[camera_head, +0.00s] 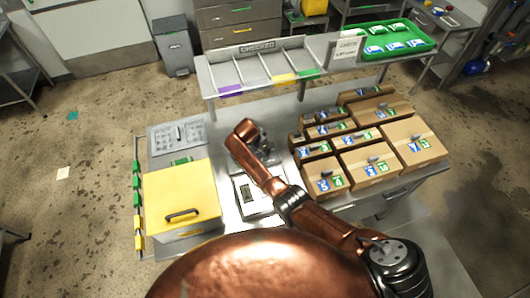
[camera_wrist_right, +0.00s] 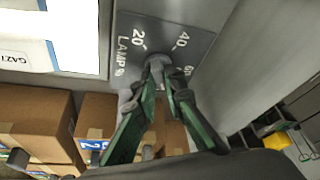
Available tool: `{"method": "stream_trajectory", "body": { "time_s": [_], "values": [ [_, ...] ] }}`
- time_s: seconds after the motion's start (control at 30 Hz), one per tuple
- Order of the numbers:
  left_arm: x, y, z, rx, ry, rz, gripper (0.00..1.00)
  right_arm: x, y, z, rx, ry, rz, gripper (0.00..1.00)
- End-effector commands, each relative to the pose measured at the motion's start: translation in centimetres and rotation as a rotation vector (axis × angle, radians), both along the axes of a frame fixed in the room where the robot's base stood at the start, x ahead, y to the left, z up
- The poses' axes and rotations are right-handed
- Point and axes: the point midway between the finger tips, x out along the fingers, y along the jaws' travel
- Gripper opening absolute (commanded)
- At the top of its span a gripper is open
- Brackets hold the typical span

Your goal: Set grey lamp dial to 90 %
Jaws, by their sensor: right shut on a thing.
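In the right wrist view the grey lamp dial (camera_wrist_right: 156,64) sits on a grey plate (camera_wrist_right: 198,38) marked LAMP %, with 20, 40 and part of 60 readable around it. My right gripper (camera_wrist_right: 162,80) has its green-sided fingers shut on the dial. The fingers hide part of the dial and the lower scale, and I cannot tell which mark it points to. In the head view my right gripper (camera_head: 263,137) is small and dark at the end of the copper arm, at the bench; the dial cannot be made out there. My left gripper is not in view.
A bright panel (camera_wrist_right: 72,35) is left of the dial plate. Several cardboard boxes (camera_head: 370,165) stand on the bench right of my arm. A yellow-lidded box (camera_head: 180,192) stands to the left. A shelf with a CHECKED tray (camera_head: 262,70) and a green tray (camera_head: 415,38) lies behind.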

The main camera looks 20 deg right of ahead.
Motion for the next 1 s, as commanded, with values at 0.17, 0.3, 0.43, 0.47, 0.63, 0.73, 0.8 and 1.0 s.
{"method": "stream_trajectory", "body": {
  "time_s": [0.17,0.3,0.43,0.47,0.63,0.73,0.8,1.0],
  "values": [
    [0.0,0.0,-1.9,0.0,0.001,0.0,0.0,0.2,0.1,-0.2,0.001,-0.003,-0.122,0.0],
    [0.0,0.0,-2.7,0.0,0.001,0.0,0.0,0.2,0.1,-0.1,0.002,-0.003,-0.193,0.0],
    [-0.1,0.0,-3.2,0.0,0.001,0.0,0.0,0.2,0.1,-0.1,0.001,-0.002,-0.237,0.0],
    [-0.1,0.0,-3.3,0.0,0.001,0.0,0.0,0.2,0.1,-0.1,0.001,-0.002,-0.245,0.0],
    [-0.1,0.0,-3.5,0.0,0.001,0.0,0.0,0.3,0.1,0.0,0.001,-0.003,-0.271,0.0],
    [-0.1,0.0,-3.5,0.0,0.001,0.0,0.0,0.2,0.0,0.1,0.0,-0.002,-0.276,0.0],
    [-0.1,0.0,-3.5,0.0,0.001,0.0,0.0,0.2,0.0,0.1,0.0,-0.003,-0.277,0.0],
    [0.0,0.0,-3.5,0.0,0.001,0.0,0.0,0.2,0.0,0.1,0.0,-0.003,-0.277,0.0]
  ]
}}
